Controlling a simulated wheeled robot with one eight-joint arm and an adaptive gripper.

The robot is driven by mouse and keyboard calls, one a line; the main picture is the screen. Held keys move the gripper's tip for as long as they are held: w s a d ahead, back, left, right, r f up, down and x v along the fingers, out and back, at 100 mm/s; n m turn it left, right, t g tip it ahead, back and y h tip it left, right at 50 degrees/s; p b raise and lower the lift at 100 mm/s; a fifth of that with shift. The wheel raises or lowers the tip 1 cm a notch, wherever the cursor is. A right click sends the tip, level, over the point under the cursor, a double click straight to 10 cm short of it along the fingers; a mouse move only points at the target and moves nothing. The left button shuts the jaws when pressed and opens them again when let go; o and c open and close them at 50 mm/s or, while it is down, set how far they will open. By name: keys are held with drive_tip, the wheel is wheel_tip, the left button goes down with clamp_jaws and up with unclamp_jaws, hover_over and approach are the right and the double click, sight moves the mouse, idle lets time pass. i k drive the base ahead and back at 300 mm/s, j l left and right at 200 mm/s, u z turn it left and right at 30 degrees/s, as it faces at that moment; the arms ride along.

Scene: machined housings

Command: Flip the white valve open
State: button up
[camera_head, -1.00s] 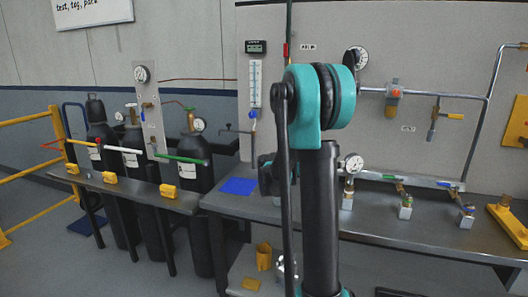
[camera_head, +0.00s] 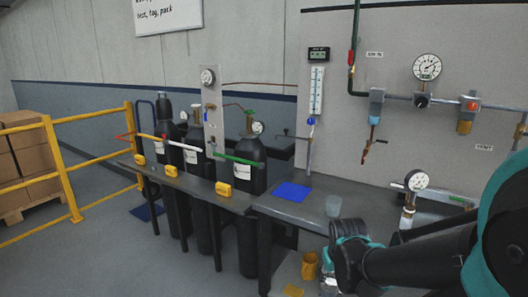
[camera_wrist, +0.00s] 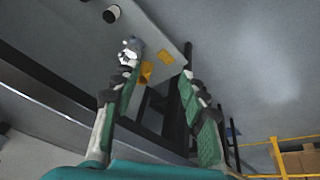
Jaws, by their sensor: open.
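A long white valve handle (camera_head: 182,144) lies roughly level in a row of coloured handles in front of the black gas cylinders, left of centre in the head view. The white handle is not seen in the wrist view.
Yellow blocks (camera_head: 226,189) sit along the narrower bench. Black cylinders (camera_head: 250,165) stand behind it. A yellow railing (camera_head: 60,165) and boxes (camera_head: 28,165) are at the left.

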sight(393, 185)
drive_tip(key=i+z, duration=0.15)
drive_tip(key=z, duration=0.2)
drive_tip(key=i+j+z, duration=0.1)
drive_tip(key=z, duration=0.25)
drive_tip(key=i+j+z, duration=0.1)
drive_tip(key=z, duration=0.25)
drive_tip(key=k+l, duration=0.35)
